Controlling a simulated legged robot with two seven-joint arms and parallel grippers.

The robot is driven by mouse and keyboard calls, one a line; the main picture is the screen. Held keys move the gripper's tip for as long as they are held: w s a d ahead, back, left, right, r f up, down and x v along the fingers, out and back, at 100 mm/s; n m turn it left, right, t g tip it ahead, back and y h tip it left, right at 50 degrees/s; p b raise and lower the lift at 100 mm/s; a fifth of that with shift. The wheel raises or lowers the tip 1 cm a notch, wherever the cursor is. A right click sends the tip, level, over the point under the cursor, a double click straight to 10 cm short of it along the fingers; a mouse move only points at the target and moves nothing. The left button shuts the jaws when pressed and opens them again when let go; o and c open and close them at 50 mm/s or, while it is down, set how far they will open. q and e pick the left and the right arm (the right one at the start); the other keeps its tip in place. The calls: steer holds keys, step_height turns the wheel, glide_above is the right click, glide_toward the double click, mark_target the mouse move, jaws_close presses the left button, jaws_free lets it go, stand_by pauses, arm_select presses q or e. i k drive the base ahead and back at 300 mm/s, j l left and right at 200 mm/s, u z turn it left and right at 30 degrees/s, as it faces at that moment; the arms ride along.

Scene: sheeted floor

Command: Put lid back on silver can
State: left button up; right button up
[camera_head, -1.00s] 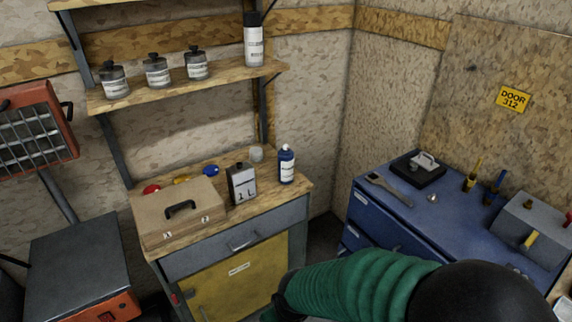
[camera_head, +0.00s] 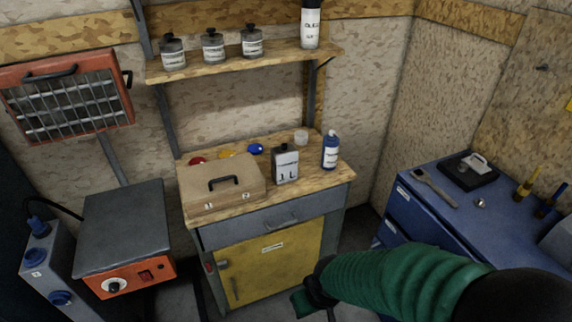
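A silver can (camera_head: 286,168) marked "1 L" stands upright on the wooden bench top, with a dark piece at its top; I cannot tell whether that is a lid. Red (camera_head: 197,160), yellow (camera_head: 227,155) and blue (camera_head: 256,148) round pieces, possibly lids, lie behind the tan case. My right arm, in a green sleeve, comes in from the lower right. Its dark gripper (camera_head: 316,301) is low in front of the yellow cabinet door, well below and apart from the can. Its fingers are too unclear to read. My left gripper is not in view.
A tan case (camera_head: 222,186) sits left of the can, a blue bottle (camera_head: 330,150) right of it, and a small pale cup (camera_head: 301,138) behind. A shelf (camera_head: 240,62) with several containers hangs above. A blue cabinet (camera_head: 425,222) stands at right, an orange-fronted unit (camera_head: 128,282) at left.

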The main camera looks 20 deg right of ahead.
mark_target(284, 157)
steer(key=i+l+z, duration=0.1)
steer(key=l+z, duration=0.15)
steer(key=l, duration=0.2)
steer(key=i+l+z, duration=0.1)
steer(key=l+z, duration=0.15)
steer(key=l, duration=0.15)
steer(key=i+z, duration=0.1)
steer(key=i, duration=0.8)
steer(key=z, duration=1.05)
steer(key=i+j, duration=0.3)
steer(key=j, duration=0.2)
